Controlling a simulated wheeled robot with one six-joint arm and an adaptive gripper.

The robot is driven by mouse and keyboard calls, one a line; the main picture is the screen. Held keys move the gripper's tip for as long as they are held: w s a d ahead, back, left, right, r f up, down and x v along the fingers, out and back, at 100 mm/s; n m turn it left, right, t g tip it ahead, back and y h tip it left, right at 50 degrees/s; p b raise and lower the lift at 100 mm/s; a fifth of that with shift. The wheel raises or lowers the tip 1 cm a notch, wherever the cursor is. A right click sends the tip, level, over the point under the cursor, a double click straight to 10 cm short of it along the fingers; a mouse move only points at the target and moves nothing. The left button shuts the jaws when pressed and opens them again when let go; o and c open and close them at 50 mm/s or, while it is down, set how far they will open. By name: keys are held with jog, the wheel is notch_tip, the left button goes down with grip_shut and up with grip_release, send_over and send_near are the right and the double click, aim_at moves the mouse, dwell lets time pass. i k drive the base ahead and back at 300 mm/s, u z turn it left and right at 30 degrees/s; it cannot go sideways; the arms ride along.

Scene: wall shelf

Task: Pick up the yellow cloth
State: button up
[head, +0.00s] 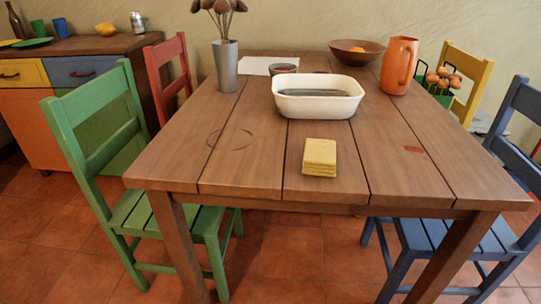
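The yellow cloth (320,155) lies folded into a small thick rectangle on the wooden table (255,165). It sits near the middle of the table's front half, in front of the white dish and apart from it. Its top and front side show, and nothing covers it. My gripper is not in the head view.
A white dish (318,105), grey vase (225,65), small dark bowl (283,69), wide brown bowl (356,52) and orange pitcher (398,66) stand farther back. Green (95,130) and blue (520,115) chairs flank the table. The tabletop around the cloth's front and sides is clear.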

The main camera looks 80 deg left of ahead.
aim_at(320, 157)
jog(key=u, duration=2.65)
